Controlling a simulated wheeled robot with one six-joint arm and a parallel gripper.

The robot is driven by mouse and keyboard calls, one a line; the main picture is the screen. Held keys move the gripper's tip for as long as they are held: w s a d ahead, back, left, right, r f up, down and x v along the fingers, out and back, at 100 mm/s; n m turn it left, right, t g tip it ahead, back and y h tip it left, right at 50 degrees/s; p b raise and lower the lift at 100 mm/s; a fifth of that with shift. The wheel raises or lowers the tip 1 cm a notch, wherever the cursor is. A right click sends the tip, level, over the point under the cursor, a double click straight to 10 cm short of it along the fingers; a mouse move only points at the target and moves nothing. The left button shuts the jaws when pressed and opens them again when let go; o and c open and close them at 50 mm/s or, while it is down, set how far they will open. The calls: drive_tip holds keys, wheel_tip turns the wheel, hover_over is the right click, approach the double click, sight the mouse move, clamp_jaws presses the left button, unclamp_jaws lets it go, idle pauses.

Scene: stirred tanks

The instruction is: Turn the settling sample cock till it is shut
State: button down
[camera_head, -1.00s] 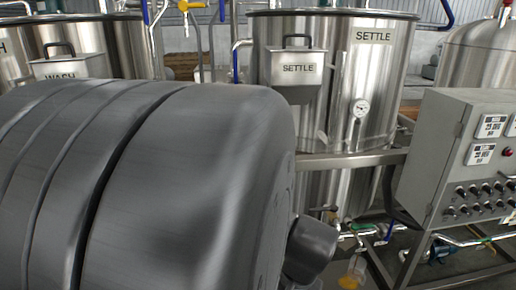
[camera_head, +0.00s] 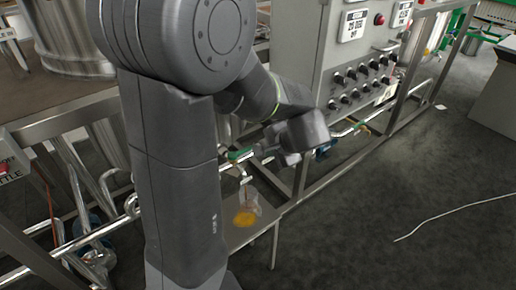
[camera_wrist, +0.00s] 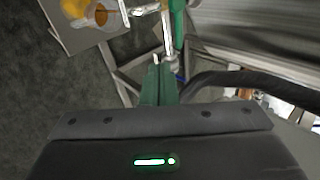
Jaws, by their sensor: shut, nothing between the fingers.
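The sample cock has a green lever (camera_head: 240,155), on the pipework above a beaker (camera_head: 246,213) of yellow liquid. In the wrist view the lever (camera_wrist: 178,22) stands beside a bright metal pipe, just beyond my fingertips. My gripper (camera_wrist: 160,66) is shut and empty, its fingers together and pointing at the pipe below the lever. I cannot tell whether the fingers touch it. In the head view my gripper (camera_head: 277,158) is to the right of the lever, partly hidden by my wrist. The cock's label does not show, and its open or shut position is unclear.
A control panel (camera_head: 345,60) with knobs stands above and behind my wrist. The beaker stands on a low plate (camera_head: 243,236) beneath the cock. A frame rail (camera_head: 340,165) runs along the right. Open floor (camera_head: 400,190) lies to the right, with a white hose (camera_head: 450,213).

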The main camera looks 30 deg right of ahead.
sight(250, 149)
drive_tip(key=w+r+b+x, duration=0.1)
drive_tip(key=w+x, duration=0.1)
drive_tip(key=x, duration=1)
drive_tip(key=shift+b, duration=0.35)
drive_tip(key=shift+w+a+r, duration=0.1)
drive_tip(key=shift+r, duration=0.05)
drive_tip(key=shift+w+n+y+b, duration=0.4)
drive_tip(key=shift+w+n+b, duration=0.1)
drive_tip(key=shift+w, duration=0.05)
